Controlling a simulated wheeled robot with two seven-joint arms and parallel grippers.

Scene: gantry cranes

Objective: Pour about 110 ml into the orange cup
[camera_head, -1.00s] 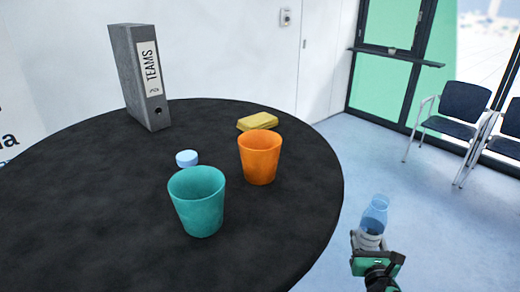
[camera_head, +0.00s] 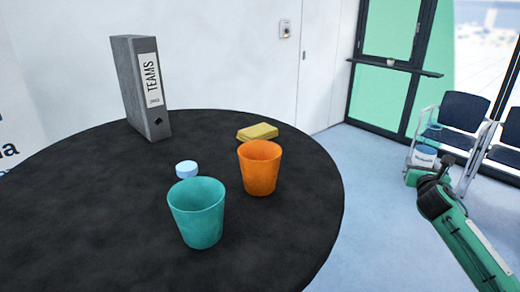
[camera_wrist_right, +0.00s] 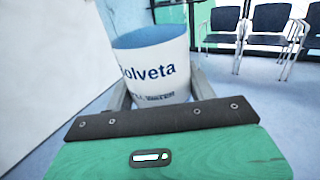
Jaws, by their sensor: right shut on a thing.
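The orange cup (camera_head: 260,170) stands upright on the round black table (camera_head: 110,230), near its right side. A teal cup (camera_head: 197,214) stands in front of it to the left. My right gripper (camera_head: 418,172) is off the table's right side, over the floor, shut on a clear blue bottle with a white label (camera_head: 424,157). In the right wrist view the label (camera_wrist_right: 152,75) reads "olveta", and the bottle sits between the fingers. The bottle appears roughly upright in the head view; its liquid level cannot be told. My left gripper is out of view.
A small light-blue cap-like piece (camera_head: 187,169) lies behind the teal cup. A yellow sponge-like block (camera_head: 257,132) is behind the orange cup. A grey binder (camera_head: 140,90) stands at the back. Dark chairs (camera_head: 464,112) are at the right. The table's left part is clear.

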